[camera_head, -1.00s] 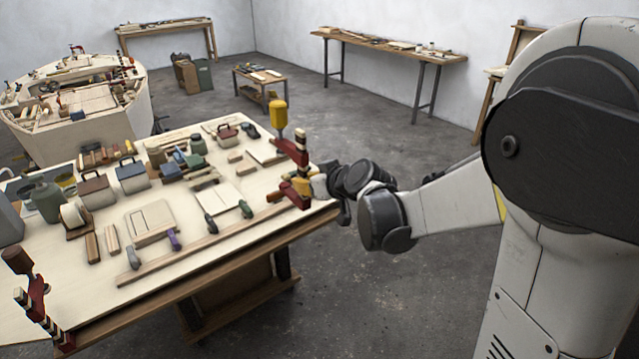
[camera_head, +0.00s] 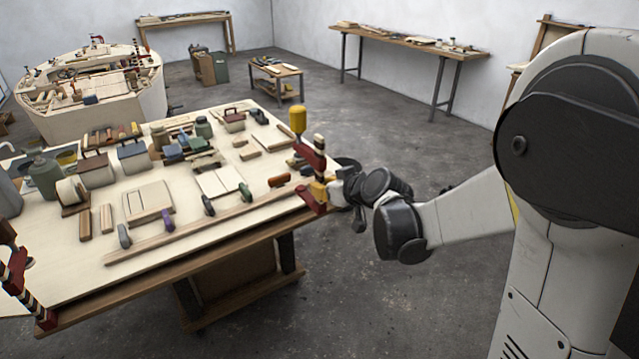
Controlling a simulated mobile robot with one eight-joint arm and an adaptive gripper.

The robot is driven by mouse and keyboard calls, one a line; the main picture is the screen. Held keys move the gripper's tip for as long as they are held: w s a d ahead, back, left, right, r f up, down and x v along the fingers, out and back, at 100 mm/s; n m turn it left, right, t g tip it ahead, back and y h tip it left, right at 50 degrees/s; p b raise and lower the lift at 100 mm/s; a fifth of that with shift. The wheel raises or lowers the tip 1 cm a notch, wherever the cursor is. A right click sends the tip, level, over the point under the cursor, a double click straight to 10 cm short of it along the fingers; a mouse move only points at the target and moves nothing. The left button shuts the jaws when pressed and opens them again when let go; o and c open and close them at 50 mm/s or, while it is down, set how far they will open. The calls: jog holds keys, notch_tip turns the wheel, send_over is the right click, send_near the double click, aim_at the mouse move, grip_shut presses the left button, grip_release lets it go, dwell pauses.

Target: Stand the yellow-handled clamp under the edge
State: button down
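The yellow-handled clamp stands upright at the right corner of the near workbench (camera_head: 250,212). Its yellow handle (camera_head: 297,119) points up, above a dark red body (camera_head: 311,158) with a striped bar. Its lower red part, with a yellow piece beside it, is at the bench's right edge. I cannot tell whether it touches or grips the edge. My gripper (camera_head: 336,190) is right beside the clamp's lower part, on its right. The fingers are small and partly hidden, so I cannot see whether they close on the clamp.
A second red clamp (camera_head: 22,285) is at the bench's near left corner. A long wooden strip (camera_head: 200,236) lies along the front edge. Toolboxes, jars and wood pieces crowd the top. A boat hull (camera_head: 140,100) stands behind. The floor right of the bench is clear.

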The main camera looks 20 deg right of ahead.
notch_tip(320, 180, down, 10)
jog(key=b, duration=0.7)
jog(key=shift+w+a+f, duration=0.1)
jog(key=shift+w+f, duration=0.05)
jog(key=shift+w, duration=0.3)
dwell(0.6)
jog(key=shift+w+a, duration=0.2)
jog(key=shift+w, duration=0.45)
jog(key=shift+w+a, duration=0.25)
jog(key=shift+w, duration=0.4)
jog(key=shift+w+a, duration=0.2)
jog(key=shift+w, duration=0.6)
jog(key=shift+w+a, duration=0.25)
jog(key=shift+w, duration=0.5)
jog(key=shift+w+a, duration=0.25)
jog(key=shift+w, duration=0.5)
jog(key=shift+w+a, duration=0.25)
jog(key=shift+w, duration=0.5)
jog(key=c, duration=1.5)
grip_release()
jog(key=shift+c, duration=0.2)
